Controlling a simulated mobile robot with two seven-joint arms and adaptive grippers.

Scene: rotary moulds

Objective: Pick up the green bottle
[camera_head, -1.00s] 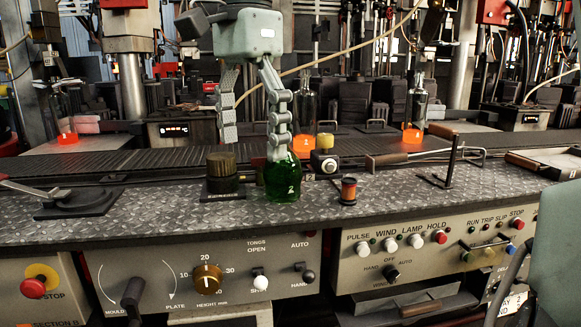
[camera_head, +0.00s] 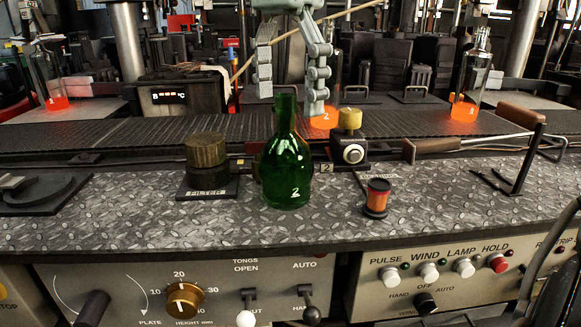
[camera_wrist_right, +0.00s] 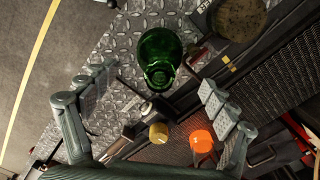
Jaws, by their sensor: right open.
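The green bottle (camera_head: 288,170), marked 2, stands upright on the diamond-plate ledge in the head view. Its neck and shoulders show clear. My right gripper (camera_head: 290,100) is open and empty. Its two fingers hang above the ledge, one to each side of the bottle's mouth in the picture; their exact depth relative to the bottle is hard to tell. In the right wrist view the bottle (camera_wrist_right: 160,55) is seen from above, between and a little beyond the fingertips of the open gripper (camera_wrist_right: 158,82). No contact is visible. My left gripper is not in view.
A filter knob (camera_head: 207,155) stands left of the bottle. A yellow-capped button box (camera_head: 349,145) and an orange spool (camera_head: 377,197) are to its right. Behind runs a dark conveyor (camera_head: 120,132) with glowing orange-bottomed bottles (camera_head: 470,95). A handled tool (camera_head: 450,147) lies at right.

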